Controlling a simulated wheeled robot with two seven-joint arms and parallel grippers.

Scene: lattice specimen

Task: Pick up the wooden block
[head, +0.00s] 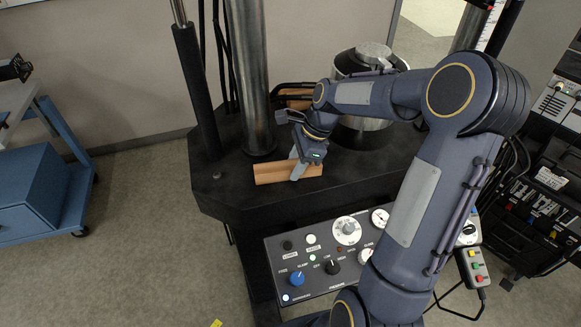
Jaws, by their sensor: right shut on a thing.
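The wooden block (272,174) is a long orange-brown piece on the black machine base, near its front edge. My right gripper (297,172) reaches down over the block from the right and is shut on it toward its right part. The finger covers a strip of the block. I cannot tell whether the block is lifted clear of the base. My left gripper is not in view.
The black machine base (220,190) carries a thick metal column (248,80) and a metal cylinder (362,65). Another wooden piece (297,103) lies behind my gripper. A control panel (310,262) with knobs is in front. A blue cart (35,190) stands at left.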

